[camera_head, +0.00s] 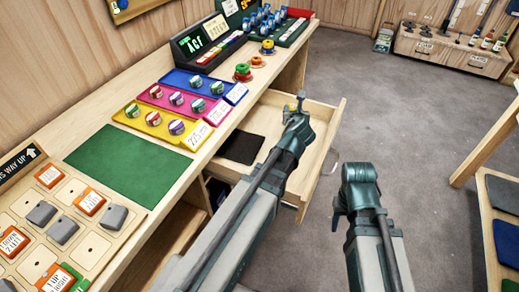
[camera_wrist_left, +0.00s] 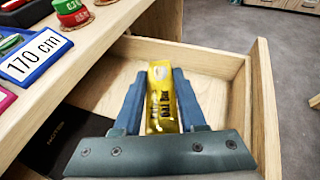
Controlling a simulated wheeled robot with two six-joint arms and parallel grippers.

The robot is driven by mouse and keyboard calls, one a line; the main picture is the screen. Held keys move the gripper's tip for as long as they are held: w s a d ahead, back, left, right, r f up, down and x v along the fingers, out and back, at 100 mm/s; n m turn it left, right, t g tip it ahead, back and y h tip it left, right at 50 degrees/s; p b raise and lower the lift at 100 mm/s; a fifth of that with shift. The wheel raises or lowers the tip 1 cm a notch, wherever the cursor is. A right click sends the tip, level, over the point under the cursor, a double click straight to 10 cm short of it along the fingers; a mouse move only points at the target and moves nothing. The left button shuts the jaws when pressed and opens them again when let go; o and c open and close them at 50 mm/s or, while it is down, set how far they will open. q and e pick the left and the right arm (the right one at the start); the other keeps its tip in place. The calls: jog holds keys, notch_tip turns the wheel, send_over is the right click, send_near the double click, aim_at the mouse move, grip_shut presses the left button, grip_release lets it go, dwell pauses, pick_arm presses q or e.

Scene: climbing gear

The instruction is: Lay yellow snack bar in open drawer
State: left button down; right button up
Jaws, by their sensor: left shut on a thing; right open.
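The yellow snack bar (camera_wrist_left: 161,98) is between the fingers of my left gripper (camera_wrist_left: 160,100) in the left wrist view, with the drawer interior behind and below it. The open wooden drawer (camera_head: 318,117) juts out from under the workbench in the head view, and it also shows in the left wrist view (camera_wrist_left: 215,63). My left gripper (camera_head: 297,104) is over the drawer and shut on the bar, which is mostly hidden there. Whether the bar touches the drawer floor I cannot tell. My right gripper (camera_head: 347,208) is open, in front of the drawer to the right.
A black notebook (camera_head: 241,147) lies in the drawer's left part. The workbench above holds blue, pink and yellow trays (camera_head: 160,126) of tape rolls, a green mat (camera_head: 128,166) and a scale-like display (camera_head: 203,40). Grey floor (camera_head: 410,130) is free to the right.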

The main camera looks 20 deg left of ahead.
pick_arm(q)
jog(key=shift+w+d+f, duration=0.2)
jog(key=shift+d+f, duration=0.15)
jog(key=shift+d, duration=0.15)
notch_tip(320, 180, down, 10)
jog(key=b, duration=1)
jog(key=shift+f+b, duration=0.65)
jog(key=shift+b, duration=0.1)
jog(key=shift+c, duration=2.4)
grip_release()
jog(key=shift+r, duration=0.1)
